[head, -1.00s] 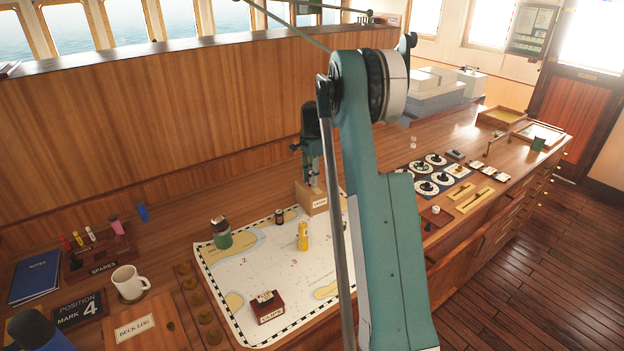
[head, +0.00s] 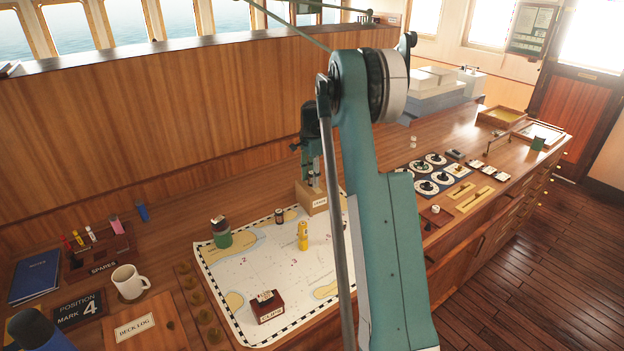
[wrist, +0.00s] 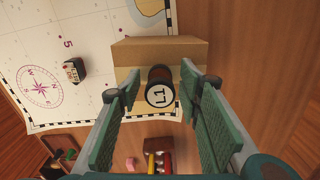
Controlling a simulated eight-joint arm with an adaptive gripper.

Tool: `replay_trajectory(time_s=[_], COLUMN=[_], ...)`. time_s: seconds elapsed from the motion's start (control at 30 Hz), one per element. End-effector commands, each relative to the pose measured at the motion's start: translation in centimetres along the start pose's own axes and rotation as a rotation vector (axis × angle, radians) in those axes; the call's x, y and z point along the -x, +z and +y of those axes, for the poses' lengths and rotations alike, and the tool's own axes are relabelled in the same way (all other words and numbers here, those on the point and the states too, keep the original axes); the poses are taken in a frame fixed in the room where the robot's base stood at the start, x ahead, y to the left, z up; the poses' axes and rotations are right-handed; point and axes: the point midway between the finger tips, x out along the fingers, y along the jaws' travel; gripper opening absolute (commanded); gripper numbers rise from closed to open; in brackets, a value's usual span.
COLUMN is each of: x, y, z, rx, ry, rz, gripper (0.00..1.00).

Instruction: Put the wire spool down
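The wire spool appears to be the dark cylinder with a white round end marked L1 (wrist: 159,94), seen end-on in the wrist view. It is over a tan wooden block or box (wrist: 190,50); I cannot tell whether it stands on it or in it. My gripper (wrist: 161,90) has one green-padded finger on each side of the spool, with a visible gap on both sides. In the head view my gripper (head: 313,178) points down just above the labelled box (head: 316,204) at the chart's far edge. The spool is not clear there.
A mug (head: 128,282) and spares rack (head: 98,256) are to the left. The wooden back panel (head: 180,115) rises behind.

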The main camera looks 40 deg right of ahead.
Motion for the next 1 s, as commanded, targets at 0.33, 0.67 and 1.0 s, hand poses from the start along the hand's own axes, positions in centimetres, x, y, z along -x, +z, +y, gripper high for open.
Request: replay_trajectory(time_s=[0.33,0.67,1.0], x=[3.8,9.1,11.9], y=[0.0,0.0,0.0], z=[0.0,0.0,0.0], rx=[0.000,0.000,0.000], ry=[0.001,0.001,0.001], rz=[0.000,0.000,0.000], gripper=[0.35,0.35,0.35])
